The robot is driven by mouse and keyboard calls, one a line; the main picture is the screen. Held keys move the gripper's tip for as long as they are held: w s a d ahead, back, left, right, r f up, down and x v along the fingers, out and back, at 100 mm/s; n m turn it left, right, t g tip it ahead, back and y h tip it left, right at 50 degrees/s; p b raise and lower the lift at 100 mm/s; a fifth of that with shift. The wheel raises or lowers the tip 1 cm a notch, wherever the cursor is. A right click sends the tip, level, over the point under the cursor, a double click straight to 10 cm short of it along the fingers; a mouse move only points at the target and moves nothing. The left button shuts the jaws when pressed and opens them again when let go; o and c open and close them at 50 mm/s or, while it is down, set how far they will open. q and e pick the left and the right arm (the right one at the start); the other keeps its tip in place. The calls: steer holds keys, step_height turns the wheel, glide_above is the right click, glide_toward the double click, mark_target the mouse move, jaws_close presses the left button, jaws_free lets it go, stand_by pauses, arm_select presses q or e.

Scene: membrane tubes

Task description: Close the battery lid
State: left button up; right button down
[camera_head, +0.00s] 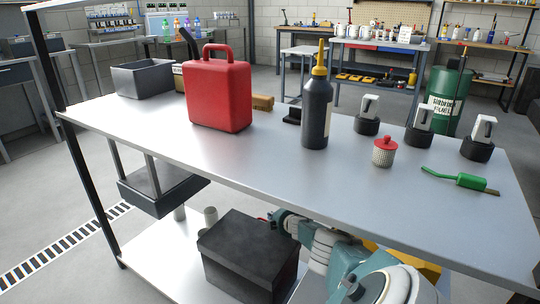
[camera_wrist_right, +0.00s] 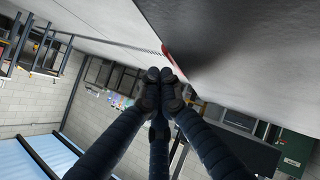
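A black box (camera_head: 238,274), which looks like the battery box, stands on the lower shelf under the table. Its dark flat lid (camera_head: 250,240) shows on top; I cannot tell whether it is fully down. My right gripper (camera_head: 275,216) is by the box's far right corner, partly hidden by the table edge and my arm. In the right wrist view my right gripper (camera_wrist_right: 160,76) has its dark fingertips together, with nothing visible between them. A small red part (camera_wrist_right: 168,54) shows just beyond the tips; contact is unclear. My left gripper is not in view.
The table (camera_head: 330,180) above carries a red canister (camera_head: 220,95), a dark bottle (camera_head: 316,110), a red-topped jar (camera_head: 384,152) and a green tool (camera_head: 462,180). A dark drawer (camera_head: 163,188) hangs under it.

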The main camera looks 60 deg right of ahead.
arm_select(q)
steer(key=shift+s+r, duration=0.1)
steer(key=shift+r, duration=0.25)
arm_select(e)
steer(key=shift+f, duration=0.2)
steer(key=shift+r, duration=0.1)
